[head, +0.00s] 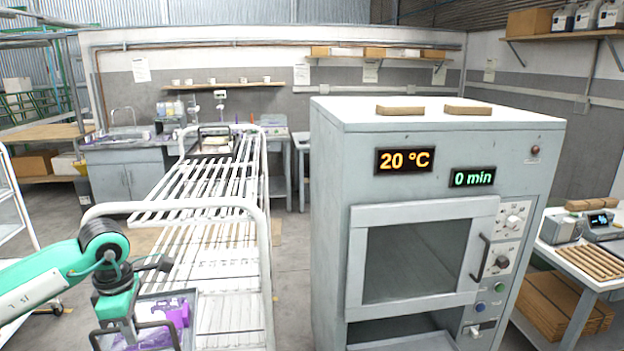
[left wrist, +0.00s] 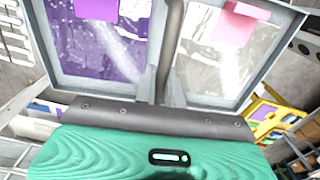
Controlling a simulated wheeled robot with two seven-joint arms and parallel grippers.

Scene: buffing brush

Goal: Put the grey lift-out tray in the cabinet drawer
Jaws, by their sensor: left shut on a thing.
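The grey lift-out tray (head: 193,308) hangs at the lower left of the head view, partly cut off by the bottom edge. It also fills the top of the left wrist view (left wrist: 42,40), with a purple compartment, a pale one and a pink block. My left gripper (head: 131,328) is over the tray and shut on it; its fingertips are hard to make out. The grey cabinet (head: 335,200) stands right of centre. A pale flat part at its bottom front (head: 405,343) may be a drawer, but it is cut off. My right gripper is not in view.
A white slatted rack (head: 262,250) stands between the tray and the cabinet. The cabinet has a windowed door (head: 478,212) with a dark handle. A side table (head: 590,275) with wooden rods stands at the right. Bare floor shows between rack and cabinet.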

